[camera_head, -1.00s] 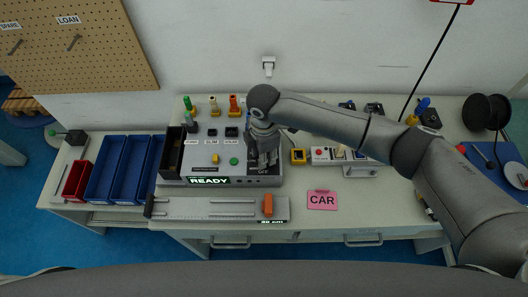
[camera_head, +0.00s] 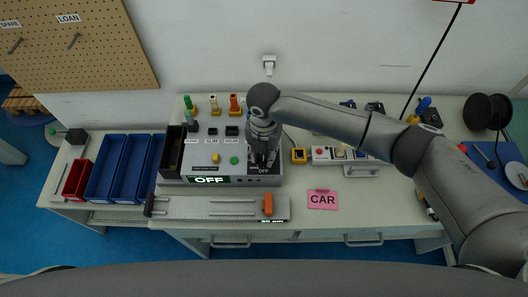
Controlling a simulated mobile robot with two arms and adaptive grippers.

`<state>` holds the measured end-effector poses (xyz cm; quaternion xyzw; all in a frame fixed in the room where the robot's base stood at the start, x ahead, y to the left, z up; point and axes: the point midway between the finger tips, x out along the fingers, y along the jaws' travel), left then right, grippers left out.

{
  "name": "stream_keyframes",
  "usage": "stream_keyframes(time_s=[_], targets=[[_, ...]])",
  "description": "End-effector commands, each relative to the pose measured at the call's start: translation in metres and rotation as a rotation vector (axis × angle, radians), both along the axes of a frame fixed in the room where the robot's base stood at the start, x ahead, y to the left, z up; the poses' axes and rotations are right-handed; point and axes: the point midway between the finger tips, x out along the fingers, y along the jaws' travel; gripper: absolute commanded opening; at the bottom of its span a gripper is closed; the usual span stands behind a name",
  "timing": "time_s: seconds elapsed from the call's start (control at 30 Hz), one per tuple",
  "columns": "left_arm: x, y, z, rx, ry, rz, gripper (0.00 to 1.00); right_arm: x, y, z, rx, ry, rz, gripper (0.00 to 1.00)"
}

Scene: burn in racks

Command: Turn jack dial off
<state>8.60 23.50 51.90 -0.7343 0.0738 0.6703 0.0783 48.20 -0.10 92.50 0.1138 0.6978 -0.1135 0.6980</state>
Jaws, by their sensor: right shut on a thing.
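A grey test unit (camera_head: 228,174) stands on the workbench. Its front display (camera_head: 208,180) reads "OFF" in light letters. The jack dial sits on a dark panel (camera_head: 264,171) at the unit's right end, with an "OFF" label at its lower edge. My right gripper (camera_head: 262,160) points down over this panel and is shut on the jack dial, which its fingers mostly hide. My left gripper is not in view.
Blue bins (camera_head: 107,168) and a red bin (camera_head: 77,181) stand at the left. A slide rail with an orange block (camera_head: 268,204) lies in front of the unit. A pink "CAR" card (camera_head: 322,200) lies to the right, with bare bench around it.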

Motion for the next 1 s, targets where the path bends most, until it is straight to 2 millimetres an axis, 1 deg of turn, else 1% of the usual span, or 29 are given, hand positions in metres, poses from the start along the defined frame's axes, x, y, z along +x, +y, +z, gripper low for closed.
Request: stream_keyframes(time_s=[0.3, 0.7, 0.73, 0.87, 0.9, 1.0], targets=[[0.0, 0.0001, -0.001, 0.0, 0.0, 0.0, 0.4, -0.0012, 0.001, -0.0004, 0.002, 0.003, 0.074, 0.05], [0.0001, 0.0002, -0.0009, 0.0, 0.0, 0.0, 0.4, -0.0014, 0.0009, -0.0004, 0.001, 0.004, 0.079, 0.05], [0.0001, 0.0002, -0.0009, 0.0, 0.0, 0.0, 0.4, -0.0014, 0.0009, -0.0004, 0.001, 0.004, 0.079, 0.32], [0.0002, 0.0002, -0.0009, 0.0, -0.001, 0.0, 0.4, -0.0011, 0.0007, -0.0003, 0.001, 0.003, 0.078, 0.48], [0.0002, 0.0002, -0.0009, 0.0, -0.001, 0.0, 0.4, -0.001, 0.0007, -0.0003, 0.001, 0.003, 0.078, 0.51], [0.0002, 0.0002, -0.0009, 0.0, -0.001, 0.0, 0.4, -0.0008, 0.0005, -0.0002, 0.001, 0.002, 0.077, 0.51]])
